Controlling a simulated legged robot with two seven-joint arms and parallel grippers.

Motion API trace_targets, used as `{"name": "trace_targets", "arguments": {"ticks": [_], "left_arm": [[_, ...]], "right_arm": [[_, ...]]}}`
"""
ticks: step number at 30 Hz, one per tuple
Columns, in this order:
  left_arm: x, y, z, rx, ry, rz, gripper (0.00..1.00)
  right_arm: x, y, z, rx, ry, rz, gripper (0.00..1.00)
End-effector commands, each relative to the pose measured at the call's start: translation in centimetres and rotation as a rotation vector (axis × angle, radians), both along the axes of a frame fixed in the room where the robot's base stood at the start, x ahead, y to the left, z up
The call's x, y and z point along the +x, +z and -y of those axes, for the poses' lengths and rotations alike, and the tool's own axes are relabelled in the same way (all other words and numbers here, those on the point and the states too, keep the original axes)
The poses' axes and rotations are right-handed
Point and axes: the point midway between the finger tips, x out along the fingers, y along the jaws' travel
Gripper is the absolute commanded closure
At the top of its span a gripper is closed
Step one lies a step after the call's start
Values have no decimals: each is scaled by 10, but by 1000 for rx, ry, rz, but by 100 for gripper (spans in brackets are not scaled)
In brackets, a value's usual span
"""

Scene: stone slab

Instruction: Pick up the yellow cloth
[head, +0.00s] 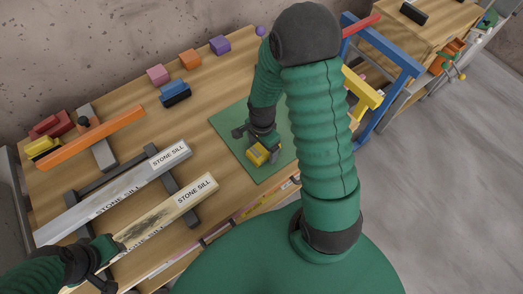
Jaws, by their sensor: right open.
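The yellow cloth (256,156) is a small folded yellow piece on the green mat (235,126), on the wooden bench. My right gripper (262,147) is open over the mat, right at the cloth, and its fingers partly cover it. I cannot tell whether they touch it. My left gripper (114,262) is at the lower left, by the near end of the lower stone sill; its fingers are too unclear to show whether it is open.
Two stone sills (178,154) (196,190) lie on dark supports at left. An orange bar (92,139) and several coloured blocks (190,60) lie along the wall side. A blue frame (388,45) stands right of my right arm. Bare bench shows left of the mat.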

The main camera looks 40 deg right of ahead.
Motion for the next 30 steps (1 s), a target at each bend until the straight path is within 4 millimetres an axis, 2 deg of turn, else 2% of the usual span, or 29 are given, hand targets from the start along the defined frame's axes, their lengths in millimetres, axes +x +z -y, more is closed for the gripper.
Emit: {"name": "trace_targets", "arguments": {"ticks": [5,6,21,27,30], "left_arm": [[0,0,0,0,-1,1,64],[0,0,0,0,-1,1,64],[0,0,0,0,0,1,64],[0,0,0,0,-1,0,64],[0,2,0,0,-1,0,64]], "right_arm": [[-1,-1,2,2,-1,1,15],[-1,-1,2,2,-1,2,18],[0,0,0,-1,0,1,81],[-1,1,1,-1,0,2,81],[0,12,1,-2,1,4,81]]}}
